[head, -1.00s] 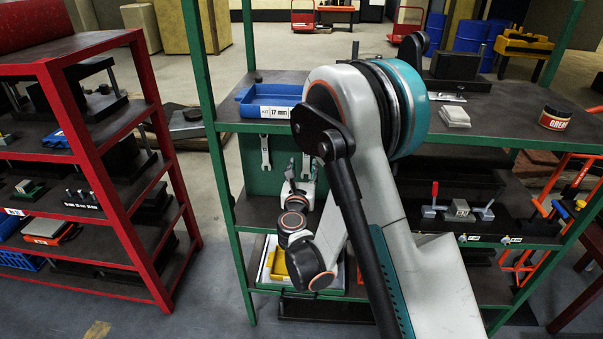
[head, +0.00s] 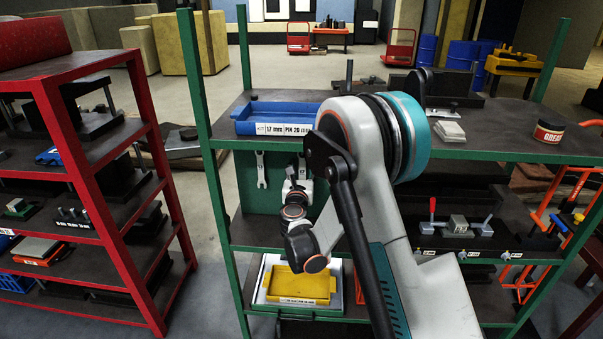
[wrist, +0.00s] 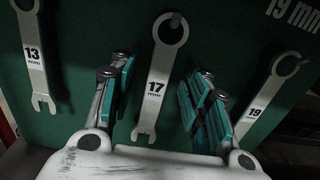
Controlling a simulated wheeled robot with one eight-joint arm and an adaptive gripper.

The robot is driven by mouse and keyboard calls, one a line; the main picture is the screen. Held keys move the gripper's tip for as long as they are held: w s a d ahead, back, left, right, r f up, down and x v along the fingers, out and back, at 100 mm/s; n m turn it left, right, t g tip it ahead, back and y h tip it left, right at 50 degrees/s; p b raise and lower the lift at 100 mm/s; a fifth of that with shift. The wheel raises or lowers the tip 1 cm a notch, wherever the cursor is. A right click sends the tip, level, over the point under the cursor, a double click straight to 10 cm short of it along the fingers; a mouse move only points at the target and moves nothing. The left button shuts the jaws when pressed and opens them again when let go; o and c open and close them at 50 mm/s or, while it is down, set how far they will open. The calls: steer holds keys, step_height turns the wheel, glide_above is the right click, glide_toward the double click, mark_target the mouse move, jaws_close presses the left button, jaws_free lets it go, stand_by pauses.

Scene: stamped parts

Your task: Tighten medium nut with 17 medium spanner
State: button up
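The 17 mm spanner (wrist: 158,80) hangs by its ring end from a peg on a green panel (wrist: 90,25), its open jaw downward. My gripper (wrist: 160,68) is open, with one finger on each side of this spanner. I cannot tell whether either finger touches it. In the head view my gripper (head: 298,185) is in front of the panel and hides this spanner. The 13 mm spanner (wrist: 36,62) hangs to the left and the 19 mm spanner (wrist: 262,92) to the right. I cannot make out the medium nut in either view.
A blue tray (head: 262,129) sits on the workbench top above the panel. A yellow tray (head: 303,289) lies on the lower shelf below my gripper. A clamp fixture (head: 457,227) stands on the right shelf. A red rack (head: 118,255) stands left. Green posts (head: 207,170) frame the bench.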

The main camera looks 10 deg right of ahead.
mark_target(300, 175)
jaws_close()
steer(key=shift+s+r, duration=0.2)
steer(key=shift+r, duration=0.1)
steer(key=shift+s+a, duration=0.15)
stand_by(0.3)
steer(key=shift+s+a+r, duration=0.1)
steer(key=shift+s+r, duration=0.2)
steer(key=shift+s, duration=0.05)
steer(key=shift+s, duration=0.1)
steer(key=shift+b+v, duration=0.6)
steer(key=shift+v, duration=0.8)
steer(key=shift+b+v, duration=0.65)
steer(key=shift+v, duration=2.3)
